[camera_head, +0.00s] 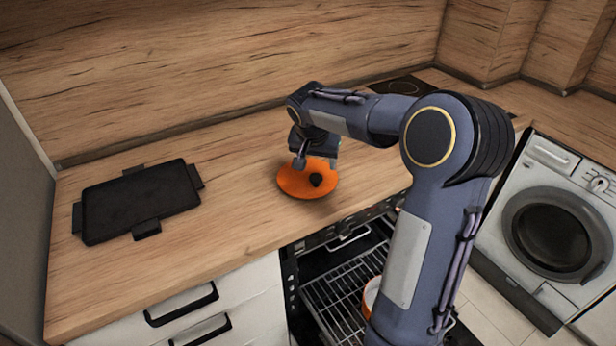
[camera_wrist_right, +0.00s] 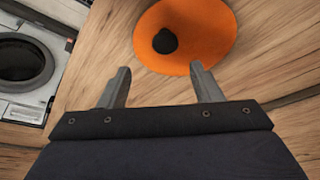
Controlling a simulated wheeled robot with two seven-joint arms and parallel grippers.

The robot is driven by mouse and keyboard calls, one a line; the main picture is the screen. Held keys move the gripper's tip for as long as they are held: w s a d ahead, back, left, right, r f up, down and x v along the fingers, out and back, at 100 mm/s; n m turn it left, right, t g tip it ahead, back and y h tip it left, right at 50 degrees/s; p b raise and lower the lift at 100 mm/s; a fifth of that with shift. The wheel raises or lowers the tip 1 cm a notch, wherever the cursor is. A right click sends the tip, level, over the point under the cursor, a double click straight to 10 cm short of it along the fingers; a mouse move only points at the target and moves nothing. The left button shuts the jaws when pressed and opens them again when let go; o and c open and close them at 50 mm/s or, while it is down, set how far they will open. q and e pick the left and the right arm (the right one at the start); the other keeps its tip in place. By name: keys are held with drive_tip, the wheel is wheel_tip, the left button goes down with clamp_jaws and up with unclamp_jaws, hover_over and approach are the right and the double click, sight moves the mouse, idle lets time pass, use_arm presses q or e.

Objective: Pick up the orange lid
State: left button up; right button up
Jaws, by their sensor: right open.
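The orange lid (camera_head: 294,183) is a round disc with a black knob, lying on the wooden counter in the head view. It also shows at the top of the right wrist view (camera_wrist_right: 205,38), with its black knob (camera_wrist_right: 165,41) toward the left of the disc. My right gripper (camera_head: 315,164) is over the lid's far edge, with its fingers pointing down. In the wrist view its two fingers (camera_wrist_right: 160,88) stand apart with nothing between them, and the knob lies beyond their tips. My left gripper is not in view.
A black griddle tray (camera_head: 140,203) lies on the counter (camera_head: 235,190) at the left, with bare wood between it and the lid. Below, an open oven with a wire rack (camera_head: 335,300) holds an orange-rimmed pot (camera_head: 371,293), partly hidden by my arm. A washing machine (camera_head: 555,235) stands right.

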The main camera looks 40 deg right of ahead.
sight(315, 178)
drive_tip(key=x, duration=0.2)
drive_tip(key=a+x, duration=0.1)
drive_tip(key=x, duration=0.1)
drive_tip(key=p+x, duration=0.1)
drive_tip(key=x, duration=0.2)
drive_tip(key=shift+a+f, duration=0.1)
drive_tip(key=shift+f, duration=0.15)
drive_tip(key=shift+c, duration=0.3)
drive_tip(key=shift+r, duration=0.1)
drive_tip(key=c, duration=1.1)
